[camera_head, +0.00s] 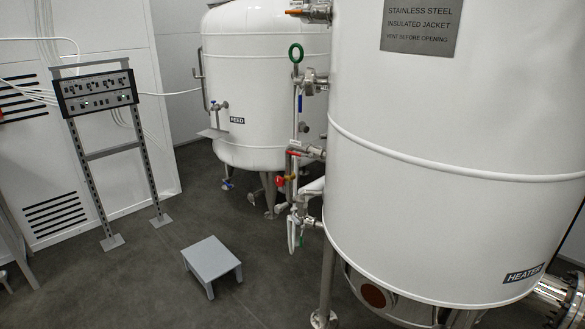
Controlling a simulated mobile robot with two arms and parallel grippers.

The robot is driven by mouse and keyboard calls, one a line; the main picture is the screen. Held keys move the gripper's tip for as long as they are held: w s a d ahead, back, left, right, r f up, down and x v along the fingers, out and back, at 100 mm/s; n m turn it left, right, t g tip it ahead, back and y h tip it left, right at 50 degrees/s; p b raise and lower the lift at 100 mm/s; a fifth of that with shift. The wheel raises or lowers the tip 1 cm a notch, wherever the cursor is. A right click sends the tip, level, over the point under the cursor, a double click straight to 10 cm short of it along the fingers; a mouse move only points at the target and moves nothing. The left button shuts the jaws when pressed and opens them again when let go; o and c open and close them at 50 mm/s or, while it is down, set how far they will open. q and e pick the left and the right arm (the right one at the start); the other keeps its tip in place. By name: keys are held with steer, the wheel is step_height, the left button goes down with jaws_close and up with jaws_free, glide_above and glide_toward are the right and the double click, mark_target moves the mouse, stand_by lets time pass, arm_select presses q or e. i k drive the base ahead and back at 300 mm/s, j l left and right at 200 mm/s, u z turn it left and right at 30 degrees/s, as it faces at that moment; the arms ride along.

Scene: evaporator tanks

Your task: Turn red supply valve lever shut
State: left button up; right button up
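A thin red lever (293,153) shows on the piping at the left side of the large white heater tank (450,130). It looks roughly level, but it is too small to tell its exact angle. I cannot tell for sure which red part is the supply valve lever. Neither of my grippers is in view, and nothing touches the red parts.
A white feed tank (265,90) stands behind. A grey step stool (212,262) is on the floor at front left, and a control panel stand (97,91) is further left. Floor between them is clear.

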mark_target(310, 155)
steer(key=i+j, duration=0.15)
steer(key=i, duration=0.3)
steer(key=i+j+z, duration=0.1)
steer(key=i, duration=0.4)
steer(key=j, duration=0.1)
